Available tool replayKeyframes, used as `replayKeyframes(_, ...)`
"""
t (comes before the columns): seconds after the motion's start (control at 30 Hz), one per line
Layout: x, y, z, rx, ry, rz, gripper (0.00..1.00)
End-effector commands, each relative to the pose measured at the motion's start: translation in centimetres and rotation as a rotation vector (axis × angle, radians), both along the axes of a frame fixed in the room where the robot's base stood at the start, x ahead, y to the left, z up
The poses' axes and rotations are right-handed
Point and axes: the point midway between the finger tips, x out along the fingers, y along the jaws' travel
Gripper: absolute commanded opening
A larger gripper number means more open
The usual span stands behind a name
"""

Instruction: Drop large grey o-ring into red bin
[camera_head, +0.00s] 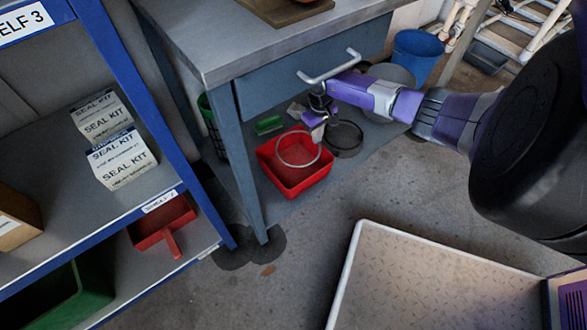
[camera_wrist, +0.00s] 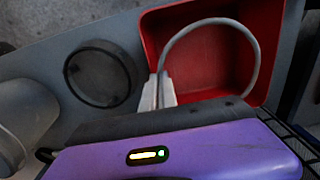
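The large grey o-ring (camera_head: 298,133) is a thin ring held over the red bin (camera_head: 295,183). In the wrist view the ring (camera_wrist: 211,21) rises from my gripper's light fingertips (camera_wrist: 158,92) and overlaps the bin's inside (camera_wrist: 205,65). My gripper (camera_head: 318,130) is shut on the ring's edge at the bin's upper right side. The red bin stands on the lower shelf of the workbench. Most of the fingers are hidden behind my wrist in the wrist view.
A dark round tray (camera_head: 345,138) lies right of the bin and shows in the wrist view (camera_wrist: 100,73). The drawer handle (camera_head: 329,67) and a table leg (camera_head: 238,160) are close by. A blue bucket (camera_head: 416,55) stands behind. Blue shelving (camera_head: 130,95) is at left.

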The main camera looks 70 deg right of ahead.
Motion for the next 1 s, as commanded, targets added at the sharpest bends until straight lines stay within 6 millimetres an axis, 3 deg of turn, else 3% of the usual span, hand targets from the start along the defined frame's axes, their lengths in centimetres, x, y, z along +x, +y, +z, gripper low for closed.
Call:
replayKeyframes(0.1, 0.0, 0.0, -1.1, -0.001, -0.001, -0.001, 0.0)
replayKeyframes(0.4, 0.0, -0.1, -1.0, -0.001, 0.0, 0.0, 0.0)
replayKeyframes(0.53, 0.0, -0.1, -1.0, -0.001, 0.0, 0.0, 0.26)
replayKeyframes(0.57, 0.0, 0.0, -1.0, -0.001, 0.0, 0.0, 0.28)
replayKeyframes(1.0, 0.0, 0.0, -0.1, -0.001, 0.001, 0.0, 0.28)
